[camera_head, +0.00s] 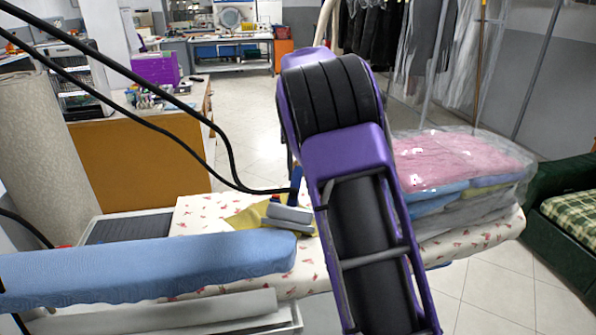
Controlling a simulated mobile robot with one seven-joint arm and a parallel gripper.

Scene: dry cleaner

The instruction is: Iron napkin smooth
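A mustard-yellow napkin (248,217) lies on the ironing board (200,207), which has a cream cover with a small red pattern. An iron with a grey body (289,214) and a blue upper part is at the napkin's right side, overlapping it in the picture. I cannot tell whether its sole touches the cloth. A black cord runs to it from the upper left. My purple and black arm crosses the middle of the picture and hides part of the board just right of the iron. My gripper does not show, so its hold on the iron cannot be seen.
A blue padded sleeve board (150,268) extends across the front left. Folded laundry in clear plastic (460,175) is stacked on the board's right end. A green sofa (565,215) stands at the far right. An orange-brown counter (140,165) is behind left, with open floor beyond.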

